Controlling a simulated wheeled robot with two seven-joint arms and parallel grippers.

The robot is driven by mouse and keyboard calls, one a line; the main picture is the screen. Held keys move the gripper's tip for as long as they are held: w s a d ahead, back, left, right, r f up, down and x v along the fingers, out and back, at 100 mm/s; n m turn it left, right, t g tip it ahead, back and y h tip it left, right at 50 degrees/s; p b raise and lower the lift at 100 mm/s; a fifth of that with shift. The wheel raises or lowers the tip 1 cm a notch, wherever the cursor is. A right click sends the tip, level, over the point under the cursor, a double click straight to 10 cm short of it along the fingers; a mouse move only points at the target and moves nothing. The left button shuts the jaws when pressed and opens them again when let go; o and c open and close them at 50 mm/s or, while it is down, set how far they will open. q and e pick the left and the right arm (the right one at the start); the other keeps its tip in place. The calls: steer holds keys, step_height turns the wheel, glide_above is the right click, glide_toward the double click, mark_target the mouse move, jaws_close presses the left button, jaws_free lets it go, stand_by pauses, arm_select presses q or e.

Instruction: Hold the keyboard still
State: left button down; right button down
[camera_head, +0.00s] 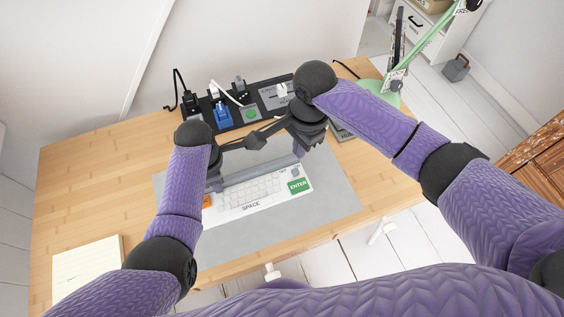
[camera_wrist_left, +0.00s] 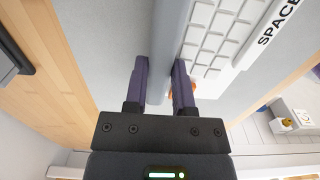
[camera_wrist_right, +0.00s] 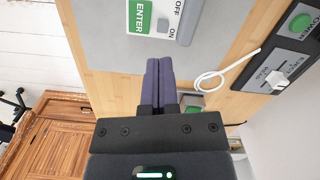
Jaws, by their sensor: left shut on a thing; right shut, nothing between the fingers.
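The white keyboard (camera_head: 262,190) lies on the grey desk mat (camera_head: 330,190), with a grey bar along its far edge, a green ENTER key and a SPACE key. My left gripper (camera_head: 215,186) is at the keyboard's left end. In the left wrist view its two fingers (camera_wrist_left: 163,88) stand on either side of the grey bar (camera_wrist_left: 172,40) and grip it. My right gripper (camera_head: 298,151) is shut and empty near the keyboard's far right corner. In the right wrist view its closed fingertips (camera_wrist_right: 159,66) are apart from the keyboard's ENTER and ON/OFF end (camera_wrist_right: 186,18).
A black power strip (camera_head: 232,112) with several plugs, a blue block and a green button lies along the back of the desk. A green lamp (camera_head: 380,93) stands at the back right. A notepad (camera_head: 87,267) lies front left. The mat's front right is clear.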

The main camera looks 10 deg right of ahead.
mark_target(300, 170)
steer(key=s+d+f+n+t+y, duration=0.15)
steer(key=d+n+t+y, duration=0.35)
steer(key=d+n, duration=0.9)
steer(key=a+f, duration=0.2)
steer(key=w+a+f+n+g, duration=0.1)
steer(key=a+f, duration=0.1)
steer(key=w+a+f+n, duration=0.1)
steer(key=a+f, duration=0.1)
steer(key=a, duration=0.1)
steer(key=shift+w+f+y, duration=0.2)
steer(key=shift+f+y, duration=0.1)
steer(key=shift+f, duration=0.1)
steer(key=a, duration=0.3)
steer(key=shift+s+a+f, duration=0.15)
steer(key=shift+s+f, duration=0.1)
steer(key=shift+f, duration=0.1)
steer(key=shift+a, duration=0.4)
